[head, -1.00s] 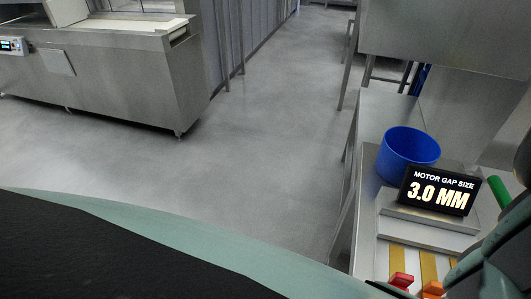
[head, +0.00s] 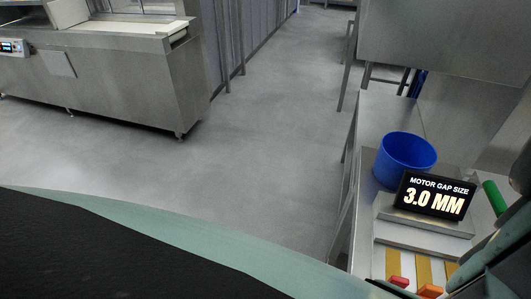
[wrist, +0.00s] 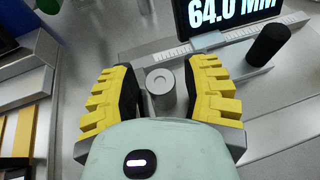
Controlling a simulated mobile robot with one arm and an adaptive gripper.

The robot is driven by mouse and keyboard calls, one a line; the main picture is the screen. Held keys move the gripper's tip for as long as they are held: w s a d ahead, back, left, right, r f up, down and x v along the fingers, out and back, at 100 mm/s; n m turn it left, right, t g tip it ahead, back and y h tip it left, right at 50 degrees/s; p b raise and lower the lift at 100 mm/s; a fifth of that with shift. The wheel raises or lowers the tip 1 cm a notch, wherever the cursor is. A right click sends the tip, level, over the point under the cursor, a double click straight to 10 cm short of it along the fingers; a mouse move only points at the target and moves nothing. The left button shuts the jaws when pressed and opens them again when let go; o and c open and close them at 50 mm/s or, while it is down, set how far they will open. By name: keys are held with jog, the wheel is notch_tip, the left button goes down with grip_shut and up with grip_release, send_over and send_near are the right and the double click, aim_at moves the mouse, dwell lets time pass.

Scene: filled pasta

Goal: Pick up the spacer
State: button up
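A short grey metal cylinder with a round top, which looks like the spacer (wrist: 161,92), stands upright in the wrist view. My gripper (wrist: 162,84) is open, with one yellow ribbed finger on each side of the cylinder. A gap shows between the cylinder and both fingers' dark inner pads. The cylinder's lower end is hidden behind my gripper's pale green body. In the head view only dark parts of my arm show at the right edge, and neither gripper nor spacer can be made out.
A black cylinder (wrist: 268,46) stands right of the gripper, near a "64.0 MM" display (wrist: 228,14). In the head view, a blue bin (head: 406,158), a "3.0 MM" display (head: 435,196), a green cylinder (head: 495,197) and red (head: 399,282) and orange (head: 430,291) pieces crowd the right-hand bench. Open floor lies left.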

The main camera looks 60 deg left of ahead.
grip_shut()
dwell(0.3)
jog(key=shift+r, duration=0.1)
